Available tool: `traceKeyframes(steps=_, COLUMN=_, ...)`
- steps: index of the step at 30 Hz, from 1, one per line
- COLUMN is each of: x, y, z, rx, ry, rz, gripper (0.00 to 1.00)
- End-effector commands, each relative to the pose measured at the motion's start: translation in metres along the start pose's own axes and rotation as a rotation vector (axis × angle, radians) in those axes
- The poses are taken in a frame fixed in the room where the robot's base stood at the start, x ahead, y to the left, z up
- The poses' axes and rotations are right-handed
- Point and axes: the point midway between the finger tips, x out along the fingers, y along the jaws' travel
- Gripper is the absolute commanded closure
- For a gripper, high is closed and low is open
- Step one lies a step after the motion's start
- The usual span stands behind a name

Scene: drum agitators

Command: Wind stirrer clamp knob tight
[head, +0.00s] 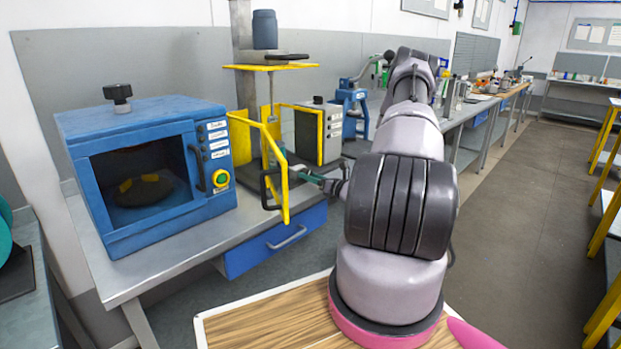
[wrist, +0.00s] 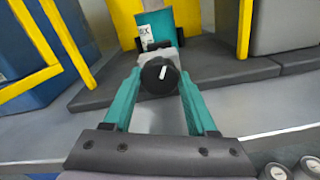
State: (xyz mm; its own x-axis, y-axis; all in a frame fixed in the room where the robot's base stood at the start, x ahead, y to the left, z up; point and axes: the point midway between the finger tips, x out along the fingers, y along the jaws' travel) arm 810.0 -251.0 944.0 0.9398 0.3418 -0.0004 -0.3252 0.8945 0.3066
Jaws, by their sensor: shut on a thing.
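The clamp knob (wrist: 157,82) is round and black with a white pointer line, which points almost straight up in the wrist view. It sits on a grey block in front of a teal part (wrist: 152,30) with a white label. My gripper (wrist: 159,76) has teal fingers, one on each side of the knob, and is shut on it. In the head view my gripper (head: 308,177) reaches into the yellow-framed stirrer stand (head: 268,68) from the right. The knob cannot be made out in the head view.
A yellow guard frame (head: 284,190) with a black handle stands open close to my gripper's left. A blue oven-like box (head: 150,225) is on the bench at left. A grey control box (head: 331,133) is behind. The aisle at right is clear.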

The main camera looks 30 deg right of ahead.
Motion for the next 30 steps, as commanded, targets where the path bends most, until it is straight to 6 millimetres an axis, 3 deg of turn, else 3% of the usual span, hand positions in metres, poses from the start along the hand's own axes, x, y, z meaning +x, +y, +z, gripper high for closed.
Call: traceKeyframes(steps=30, x=-0.0004, y=-0.0025, z=-0.0006, rx=0.964, ry=-0.001, rz=-0.002, gripper=0.98)
